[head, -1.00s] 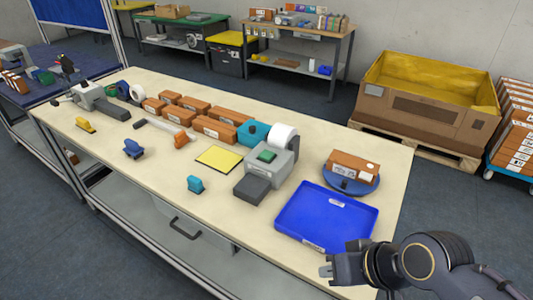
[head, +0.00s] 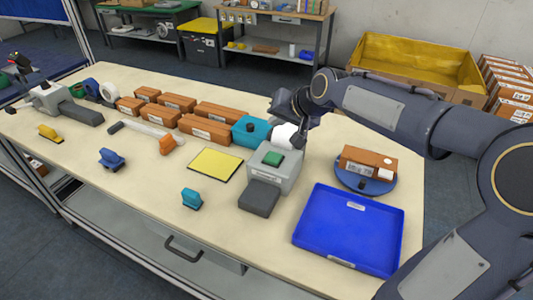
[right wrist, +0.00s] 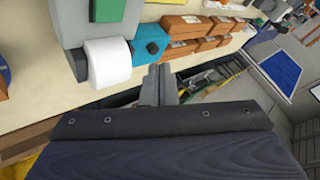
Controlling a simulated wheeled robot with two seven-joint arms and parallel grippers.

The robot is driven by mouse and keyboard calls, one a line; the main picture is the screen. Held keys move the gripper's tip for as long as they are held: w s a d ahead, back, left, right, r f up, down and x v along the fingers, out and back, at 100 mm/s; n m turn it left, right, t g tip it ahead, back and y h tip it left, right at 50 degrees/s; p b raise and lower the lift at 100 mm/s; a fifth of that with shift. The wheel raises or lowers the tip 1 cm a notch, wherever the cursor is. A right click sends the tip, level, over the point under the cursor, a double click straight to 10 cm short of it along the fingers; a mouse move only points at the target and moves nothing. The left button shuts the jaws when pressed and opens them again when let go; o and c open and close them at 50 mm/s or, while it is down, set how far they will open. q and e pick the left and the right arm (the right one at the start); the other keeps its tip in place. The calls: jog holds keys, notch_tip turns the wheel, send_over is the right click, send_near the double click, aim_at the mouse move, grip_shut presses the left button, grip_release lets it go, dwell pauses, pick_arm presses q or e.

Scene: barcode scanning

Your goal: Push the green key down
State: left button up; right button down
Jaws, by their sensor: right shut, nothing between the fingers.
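The green key (head: 273,158) sits on top of a grey printer-like device (head: 284,180) near the middle of the table. In the right wrist view the green key (right wrist: 108,10) is at the top edge, partly cut off. My right gripper (head: 299,132) is shut and empty. My left gripper is not in view.
A teal block (head: 250,130) and several brown boxes (head: 209,128) stand behind and left of the device. A blue tray (head: 350,225) and a box on a blue round stand (head: 366,182) are at right. A yellow pad (head: 215,163) lies left.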

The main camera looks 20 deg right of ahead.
jog(key=shift+f, duration=0.1)
dwell(0.3)
jog(key=b, duration=0.7)
send_over(271, 155)
jog(key=s, duration=0.2)
jog(key=f, duration=0.7)
jog(key=shift+w+d+f, duration=0.1)
jog(key=shift+d+f, duration=0.25)
jog(key=shift+f, duration=0.05)
jog(key=shift+a+f, duration=0.1)
jog(key=shift+f, duration=0.25)
dwell(0.4)
jog(key=shift+f+b, duration=0.4)
jog(key=shift+f, duration=0.05)
jog(key=shift+f+b, duration=0.55)
jog(key=shift+f, duration=0.15)
dwell(0.6)
jog(key=shift+r+p, duration=0.9)
jog(key=shift+r, duration=0.2)
